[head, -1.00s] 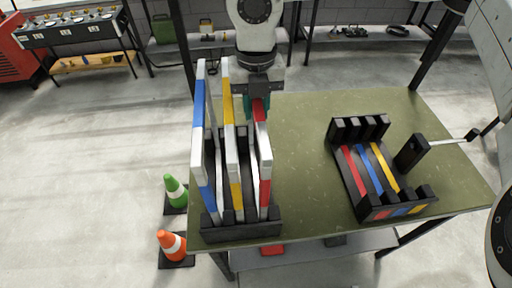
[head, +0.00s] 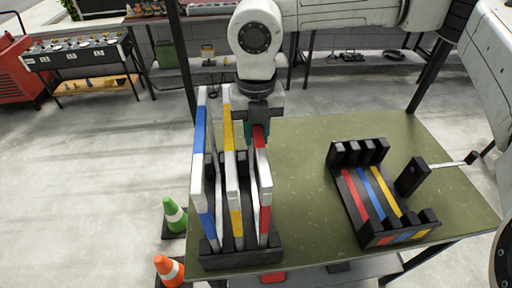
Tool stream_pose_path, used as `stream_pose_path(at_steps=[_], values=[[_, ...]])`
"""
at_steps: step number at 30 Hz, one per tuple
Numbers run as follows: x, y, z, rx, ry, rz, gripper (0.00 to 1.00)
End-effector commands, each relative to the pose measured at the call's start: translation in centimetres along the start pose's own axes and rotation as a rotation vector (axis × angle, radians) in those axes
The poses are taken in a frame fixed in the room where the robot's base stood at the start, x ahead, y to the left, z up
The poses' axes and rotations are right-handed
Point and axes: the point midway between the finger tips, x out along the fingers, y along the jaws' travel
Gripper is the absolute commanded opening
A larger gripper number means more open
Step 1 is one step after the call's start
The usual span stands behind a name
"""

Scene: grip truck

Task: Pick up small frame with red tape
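The small frame with red tape (head: 266,190) stands upright in the right-hand part of a black slotted rack (head: 240,260) on the green table. It is white with red tape at its far top and lower near side. My gripper (head: 258,130) comes down from above onto the far top of this frame, at the red tape. A teal finger pad shows on the left side of the frame. The other finger is mostly hidden, so I cannot tell whether the fingers are closed on it.
A taller blue-taped frame (head: 201,130) and a yellow-taped frame (head: 229,140) stand close on the left in the same rack. A black holder (head: 345,205) with red, blue and yellow strips sits at the right. Table between them is clear. Two cones (head: 174,213) stand on the floor left.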

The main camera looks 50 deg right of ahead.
Motion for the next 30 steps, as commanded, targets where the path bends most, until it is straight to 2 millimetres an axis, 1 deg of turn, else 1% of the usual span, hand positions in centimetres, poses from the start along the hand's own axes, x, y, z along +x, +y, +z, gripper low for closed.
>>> stream_pose_path(at_steps=[5,11,20,27,30], values=[[-1.0,0.0,0.1,0.001,-0.003,0.000,0.00],[-3.6,0.0,0.1,0.001,-0.006,0.000,0.00],[-9.1,0.0,0.1,0.001,-0.005,0.000,0.00],[-13.8,0.0,0.1,0.002,-0.005,0.001,0.00],[-15.5,0.0,0.0,0.001,-0.004,0.001,0.00]])
